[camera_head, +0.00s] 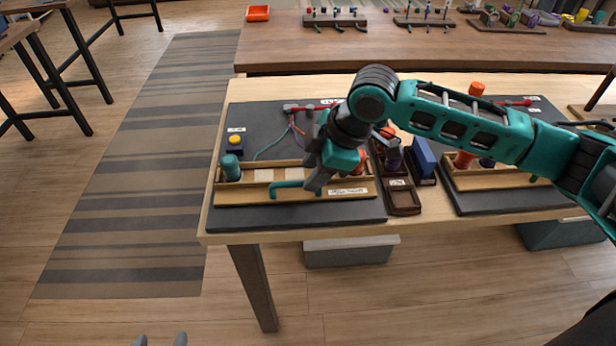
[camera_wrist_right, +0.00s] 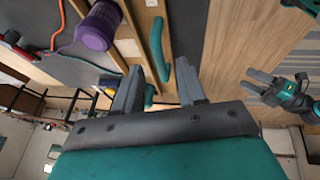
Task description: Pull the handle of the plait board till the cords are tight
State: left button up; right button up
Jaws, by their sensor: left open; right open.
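The plait board (camera_head: 235,196) lies on a dark mat at the table's left, with a teal spool (camera_head: 231,168) at its left end. A teal bent handle (camera_head: 286,185) sticks out along its front. Coloured cords (camera_head: 272,147) fan down from a red clamp (camera_head: 305,107). My right gripper (camera_head: 312,188) is open over the board, just right of the handle; in the right wrist view the handle (camera_wrist_right: 157,48) shows ahead of and between the fingertips, with no contact visible. My left gripper (camera_head: 160,341) is open and empty at the bottom edge, off the table. My right arm hides some of the cords.
A yellow button (camera_head: 235,140) stands behind the spool. A brown tray (camera_head: 403,198) and a blue block (camera_head: 424,158) stand right of the board. A second board (camera_head: 490,180) lies further right, partly behind my arm. Floor in front of the table's left is free.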

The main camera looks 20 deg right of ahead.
jog(key=shift+x, duration=1.3)
jog(key=shift+c, duration=0.4)
grip_shut()
